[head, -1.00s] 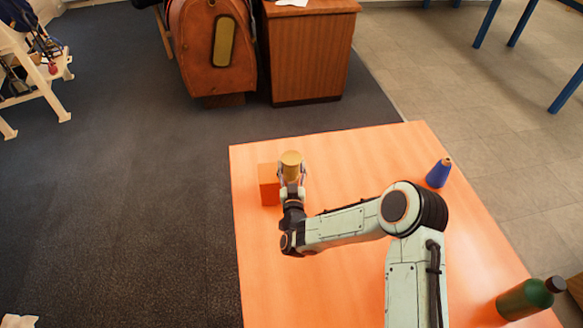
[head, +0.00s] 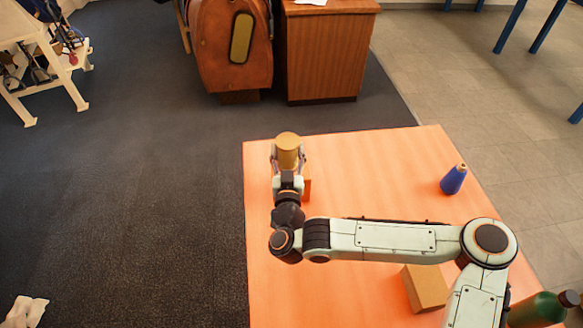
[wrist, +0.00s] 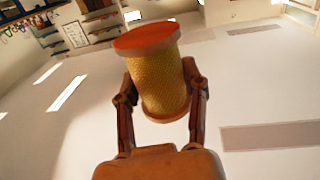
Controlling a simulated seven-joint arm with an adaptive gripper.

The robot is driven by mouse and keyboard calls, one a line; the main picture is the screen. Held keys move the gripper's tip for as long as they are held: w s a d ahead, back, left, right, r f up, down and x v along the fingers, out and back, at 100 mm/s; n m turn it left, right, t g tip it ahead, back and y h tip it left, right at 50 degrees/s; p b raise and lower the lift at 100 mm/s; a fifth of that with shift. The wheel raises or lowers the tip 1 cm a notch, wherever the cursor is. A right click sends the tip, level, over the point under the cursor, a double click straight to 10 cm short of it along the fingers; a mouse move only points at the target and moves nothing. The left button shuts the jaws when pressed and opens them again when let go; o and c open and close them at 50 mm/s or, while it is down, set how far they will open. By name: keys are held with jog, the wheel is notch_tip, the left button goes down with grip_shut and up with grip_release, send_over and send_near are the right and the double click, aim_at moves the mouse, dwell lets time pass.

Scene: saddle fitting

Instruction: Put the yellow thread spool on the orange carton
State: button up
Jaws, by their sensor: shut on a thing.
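The yellow thread spool (head: 288,152) is held upright in my gripper (head: 288,162) near the table's far left corner. In the wrist view the spool (wrist: 160,85) sits between both fingers of my gripper (wrist: 162,97), which touch its sides, and its reddish end faces up. The orange carton (head: 307,188) is mostly hidden behind my gripper in the head view. Only its right edge shows, below the spool. I cannot tell the height gap between spool and carton. The carton is not seen in the wrist view.
The orange table (head: 370,170) has free room at its far middle. A tan box (head: 425,287) is partly behind my arm, and a green bottle (head: 538,309) is at the near right.

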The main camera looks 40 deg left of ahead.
aim_at(285, 152)
jog(key=s+d, duration=0.1)
jog(key=s+r, duration=0.1)
jog(key=s, duration=0.1)
jog(key=s+d, duration=0.1)
jog(key=shift+s+d+r, duration=0.15)
jog(key=shift+d+r, duration=0.2)
jog(key=w+a+f, duration=0.1)
jog(key=w, duration=0.1)
jog(key=w+a+f, duration=0.1)
jog(key=w, duration=0.1)
jog(key=w+a+f, duration=0.1)
jog(key=w, duration=0.2)
jog(key=shift+f, duration=0.1)
jog(key=w+a+f, duration=0.1)
jog(key=f, duration=0.1)
jog(key=w+a+f, duration=0.1)
jog(key=f, duration=0.1)
jog(key=w+a+f, duration=0.1)
jog(key=a+f, duration=0.1)
jog(key=shift+w, duration=0.3)
notch_tip(285, 152, down, 4)
jog(key=shift+w+r, duration=0.1)
jog(key=shift+r, duration=0.15)
